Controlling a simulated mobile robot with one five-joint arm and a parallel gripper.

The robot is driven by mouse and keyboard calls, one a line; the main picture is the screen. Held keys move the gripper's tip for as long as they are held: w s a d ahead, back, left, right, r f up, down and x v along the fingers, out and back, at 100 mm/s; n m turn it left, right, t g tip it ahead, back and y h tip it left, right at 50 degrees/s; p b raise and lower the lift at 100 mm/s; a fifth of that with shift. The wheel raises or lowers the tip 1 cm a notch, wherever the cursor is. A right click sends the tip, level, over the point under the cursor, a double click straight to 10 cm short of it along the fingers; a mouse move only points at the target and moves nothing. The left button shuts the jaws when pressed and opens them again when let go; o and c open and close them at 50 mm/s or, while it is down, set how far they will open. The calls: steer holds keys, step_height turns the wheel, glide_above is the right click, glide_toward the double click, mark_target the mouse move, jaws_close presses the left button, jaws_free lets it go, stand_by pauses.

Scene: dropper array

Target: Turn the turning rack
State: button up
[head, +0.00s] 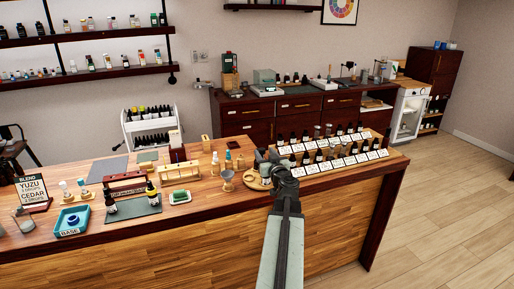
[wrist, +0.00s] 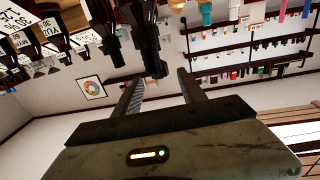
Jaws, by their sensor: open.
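My gripper (head: 272,158) reaches over the counter beside a round wooden stand (head: 256,181), which seems to be the turning rack. The gripper and wrist hide part of this stand and what is on it. In the tilted wrist view, my gripper (wrist: 160,76) has its two fingers apart. A dark, slim upright object (wrist: 150,48) stands just beyond or between the fingertips. I cannot tell if it is part of the rack or touches a finger. Nothing is visibly held.
Rows of dark dropper bottles with white label cards (head: 345,162) stand close to the right of my gripper. A metal cup (head: 226,177), a cream block (head: 180,172) and a green dish (head: 180,196) stand to the left. The floor at right is clear.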

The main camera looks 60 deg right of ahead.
steer(key=x, duration=0.7)
steer(key=shift+a, duration=0.1)
jaws_close()
stand_by(1.1)
